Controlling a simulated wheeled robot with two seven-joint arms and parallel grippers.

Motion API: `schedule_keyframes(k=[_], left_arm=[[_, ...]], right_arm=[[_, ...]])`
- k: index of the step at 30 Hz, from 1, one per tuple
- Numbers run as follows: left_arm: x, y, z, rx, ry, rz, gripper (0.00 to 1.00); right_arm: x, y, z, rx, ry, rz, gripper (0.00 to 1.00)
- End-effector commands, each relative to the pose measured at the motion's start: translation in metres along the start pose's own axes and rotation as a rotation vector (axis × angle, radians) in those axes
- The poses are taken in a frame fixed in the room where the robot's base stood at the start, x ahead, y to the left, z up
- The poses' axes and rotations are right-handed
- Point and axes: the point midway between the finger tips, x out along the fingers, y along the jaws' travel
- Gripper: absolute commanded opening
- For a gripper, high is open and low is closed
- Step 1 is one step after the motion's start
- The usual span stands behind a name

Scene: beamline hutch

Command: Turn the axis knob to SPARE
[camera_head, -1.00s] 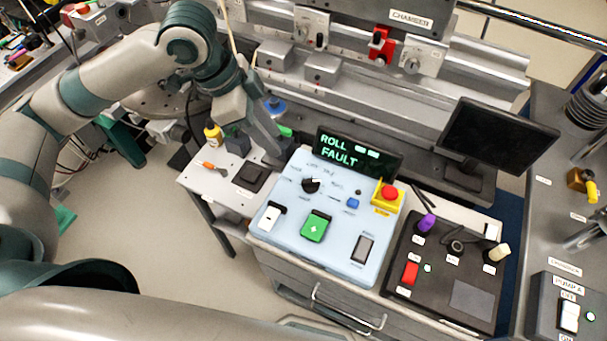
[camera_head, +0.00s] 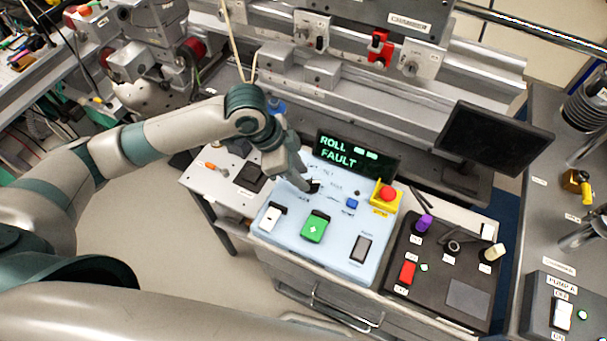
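The axis knob (camera_head: 316,185) is a small black knob on the upper left of the light blue control panel (camera_head: 335,228). My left gripper (camera_head: 304,184) reaches in from the upper left, with its fingertips at the knob's left side. The fingers hide part of the knob and some of the labels around it. I cannot tell whether they touch or grip it, nor where the knob points. The labels are too small to read. A display (camera_head: 357,154) behind the panel reads "ROLL FAULT" in green. My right gripper is not in view.
The panel also carries a green button (camera_head: 315,227), a white switch (camera_head: 271,216), a dark rocker (camera_head: 361,248), a small blue button (camera_head: 351,204) and a red emergency button (camera_head: 388,193) on yellow. A black control box (camera_head: 466,299) stands to the right, below a dark monitor (camera_head: 495,138).

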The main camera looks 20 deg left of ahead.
Motion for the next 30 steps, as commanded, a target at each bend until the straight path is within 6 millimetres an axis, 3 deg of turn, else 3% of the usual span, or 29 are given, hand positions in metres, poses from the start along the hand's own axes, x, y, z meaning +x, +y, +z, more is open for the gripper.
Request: schedule_keyframes(k=[6,17,21,30], left_arm=[[0.018,0.0,-0.001,0.0,0.001,0.0,0.3],[0.021,0.0,0.0,0.001,0.001,-0.001,0.3],[0.021,0.0,0.0,0.001,0.001,-0.001,0.0],[0.02,-0.001,-0.001,0.009,0.001,0.003,0.0]], right_arm=[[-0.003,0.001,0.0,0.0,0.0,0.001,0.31],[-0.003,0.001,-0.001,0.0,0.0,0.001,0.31],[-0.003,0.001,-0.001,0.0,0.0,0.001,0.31],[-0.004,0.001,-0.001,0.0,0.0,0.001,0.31]])
